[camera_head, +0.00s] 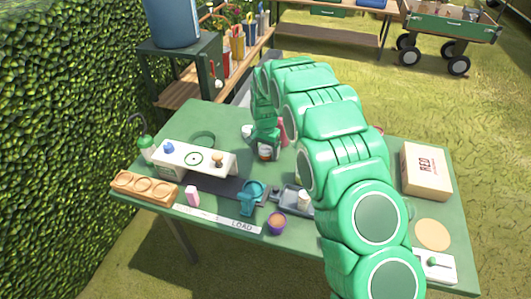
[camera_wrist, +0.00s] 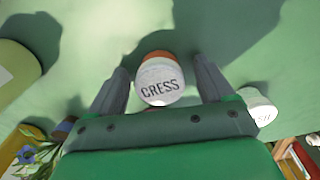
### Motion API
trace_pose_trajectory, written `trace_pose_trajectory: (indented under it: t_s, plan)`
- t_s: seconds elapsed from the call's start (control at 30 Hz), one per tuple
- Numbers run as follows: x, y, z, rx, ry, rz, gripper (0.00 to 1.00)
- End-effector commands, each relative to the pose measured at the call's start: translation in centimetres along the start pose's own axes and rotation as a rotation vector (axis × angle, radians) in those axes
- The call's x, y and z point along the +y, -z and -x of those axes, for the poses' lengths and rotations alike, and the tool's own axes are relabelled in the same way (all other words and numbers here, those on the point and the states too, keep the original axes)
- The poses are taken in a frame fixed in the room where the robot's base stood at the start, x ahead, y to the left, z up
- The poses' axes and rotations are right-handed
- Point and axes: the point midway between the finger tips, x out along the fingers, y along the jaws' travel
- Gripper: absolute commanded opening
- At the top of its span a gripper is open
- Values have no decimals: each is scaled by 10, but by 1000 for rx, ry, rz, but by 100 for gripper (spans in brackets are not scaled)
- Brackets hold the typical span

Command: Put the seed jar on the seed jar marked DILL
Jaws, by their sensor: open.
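My gripper (camera_wrist: 160,67) is open, with one finger on each side of a seed jar (camera_wrist: 160,82) with a white lid marked CRESS. Small gaps show between the jar and both fingers. In the head view my gripper (camera_head: 265,144) points down over the table, with the brownish jar (camera_head: 265,154) at its tip. A second white-lidded jar (camera_wrist: 260,108) stands to the right in the wrist view; its marking is partly hidden and seems to end in SH. No lid marked DILL can be read in either view.
My arm hides the table's middle right.

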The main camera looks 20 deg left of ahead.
Motion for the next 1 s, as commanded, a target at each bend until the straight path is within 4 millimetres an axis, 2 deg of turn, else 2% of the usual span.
trace_pose_trajectory:
  t_s: [0.07,0.4,0.5,0.77,1.0]
  plan:
    - [0,0,0,0,0,0,81]
    - [0,0,0,0,0,0,29]
    - [0,0,0,0,0,0,17]
    - [0,0,3,1,0,0,16]
    - [0,1,28,2,0,0,16]
